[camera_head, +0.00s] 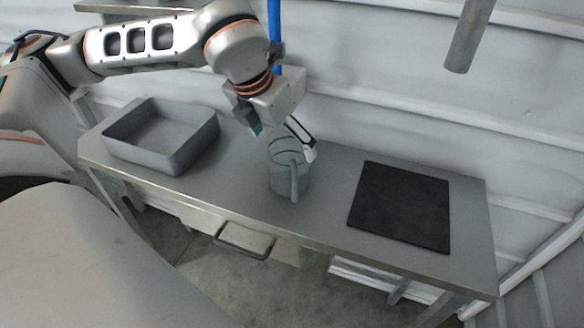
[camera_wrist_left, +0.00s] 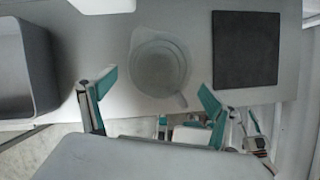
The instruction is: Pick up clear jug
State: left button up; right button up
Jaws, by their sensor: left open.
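The clear jug (camera_head: 289,178) stands upright on the grey metal table, in the middle of the head view, with its handle toward the front edge. My left gripper (camera_head: 283,140) is above and behind the jug in that view, pointing down, and partly hidden by its own housing. In the left wrist view the jug (camera_wrist_left: 158,64) is seen from above, beyond and between the two spread fingers of the left gripper (camera_wrist_left: 150,95). The fingers are open, with nothing between their tips; whether one touches the jug cannot be told.
A grey open bin (camera_head: 190,153) stands at the left of the table (camera_head: 330,215). A flat black mat (camera_head: 400,205) lies at the right. A grey pipe (camera_head: 468,40) hangs above, upper right. Bare tabletop shows on both sides of the jug.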

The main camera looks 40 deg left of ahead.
pick_arm(q)
jog(key=x, duration=0.5)
jog(key=shift+a+f+b, duration=0.1)
jog(key=shift+f+b, duration=0.2)
jog(key=shift+f, duration=0.1)
jog(key=c, duration=1.3)
